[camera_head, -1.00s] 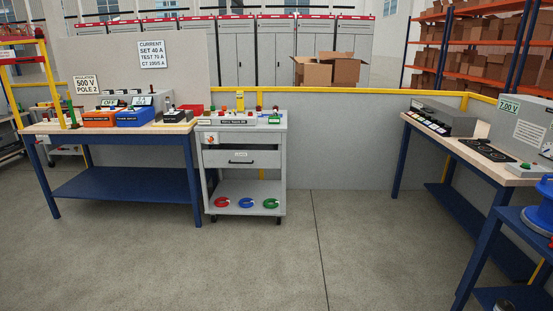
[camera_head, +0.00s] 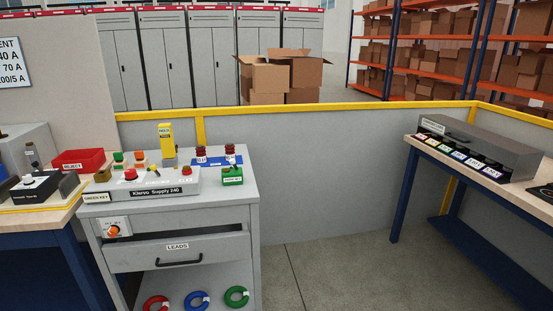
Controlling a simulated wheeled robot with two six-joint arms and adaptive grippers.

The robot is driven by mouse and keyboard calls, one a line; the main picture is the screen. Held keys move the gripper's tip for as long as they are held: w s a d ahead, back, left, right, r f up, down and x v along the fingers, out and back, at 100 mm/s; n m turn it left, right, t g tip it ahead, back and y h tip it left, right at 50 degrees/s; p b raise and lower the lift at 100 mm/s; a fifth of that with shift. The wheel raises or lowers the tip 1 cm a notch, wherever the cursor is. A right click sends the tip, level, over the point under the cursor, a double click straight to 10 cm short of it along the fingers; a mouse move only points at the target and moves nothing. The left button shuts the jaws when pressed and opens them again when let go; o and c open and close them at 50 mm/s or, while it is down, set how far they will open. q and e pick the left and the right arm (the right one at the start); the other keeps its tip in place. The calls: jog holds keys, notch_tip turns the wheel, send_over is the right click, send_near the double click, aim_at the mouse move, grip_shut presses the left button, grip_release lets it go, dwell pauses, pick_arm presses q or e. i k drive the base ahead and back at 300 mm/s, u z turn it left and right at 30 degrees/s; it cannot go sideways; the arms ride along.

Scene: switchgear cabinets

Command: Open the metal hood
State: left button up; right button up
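No part labelled as a hood shows. A long grey metal box (camera_head: 490,147) with a row of several small coloured-label modules along its front stands on the right-hand workbench (camera_head: 425,150); I cannot tell whether its top is a hood. The nearer end of that bench is cut off by the picture edge. Neither of my grippers is in view.
A grey cart (camera_head: 250,215) with a "Klervo Supply 240" unit (camera_head: 155,188), a "LEADS" drawer (camera_head: 180,254) and coloured lead rings stands at left. A red tray (camera_head: 78,161) is on the left bench. A low grey wall (camera_head: 310,165) with yellow rail runs behind. Floor (camera_head: 340,275) between is clear.

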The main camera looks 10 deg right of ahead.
aim_at(525, 160)
jog(key=z, duration=0.35)
jog(key=i, duration=1.7)
jog(key=z, duration=1.3)
jog(key=i, duration=1.35)
jog(key=z, duration=0.8)
